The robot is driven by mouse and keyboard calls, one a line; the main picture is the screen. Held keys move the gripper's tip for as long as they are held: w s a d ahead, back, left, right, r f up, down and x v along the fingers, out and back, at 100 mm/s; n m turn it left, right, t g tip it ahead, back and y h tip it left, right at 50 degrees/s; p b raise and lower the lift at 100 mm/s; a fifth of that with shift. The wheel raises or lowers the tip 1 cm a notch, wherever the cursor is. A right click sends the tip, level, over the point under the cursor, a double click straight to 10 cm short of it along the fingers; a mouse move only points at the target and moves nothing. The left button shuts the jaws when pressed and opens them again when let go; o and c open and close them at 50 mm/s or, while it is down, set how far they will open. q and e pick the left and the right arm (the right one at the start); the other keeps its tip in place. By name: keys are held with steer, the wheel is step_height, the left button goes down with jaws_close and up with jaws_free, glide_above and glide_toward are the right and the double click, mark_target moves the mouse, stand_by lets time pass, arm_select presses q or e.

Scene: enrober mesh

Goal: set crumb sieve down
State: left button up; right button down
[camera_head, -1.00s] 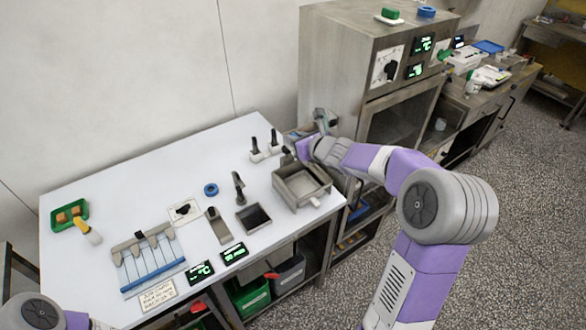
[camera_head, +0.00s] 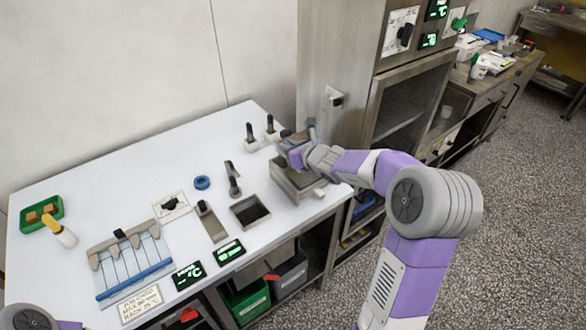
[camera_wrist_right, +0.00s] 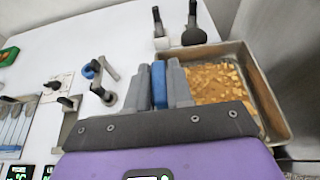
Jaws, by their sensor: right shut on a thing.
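My right gripper (camera_wrist_right: 160,86) is shut on a narrow blue piece (camera_wrist_right: 159,84), which looks like the grip of the crumb sieve. The gripper shows over the back part of a square steel box (camera_head: 305,190) at the table's right end in the head view. In the right wrist view, golden-brown crumbs (camera_wrist_right: 215,85) lie inside the box's steel walls (camera_wrist_right: 270,100). The sieve's body is mostly hidden by the gripper, and I cannot tell whether it touches the box. My left gripper is out of view.
Two dark-handled posts (camera_head: 270,128) stand close behind the box. A square opening (camera_head: 250,211), a blue ring (camera_head: 202,183) and a wire rack with a blue bar (camera_head: 135,282) are further left. A steel cabinet (camera_head: 345,60) rises to the right. The table's back left is clear.

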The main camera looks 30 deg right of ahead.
step_height(320, 180, down, 6)
steer(key=shift+r+b, duration=0.1)
steer(key=shift+b, duration=0.9)
steer(key=shift+r, duration=0.1)
steer(key=c, duration=1)
jaws_free()
steer(key=p+v, duration=0.2)
steer(key=v, duration=1)
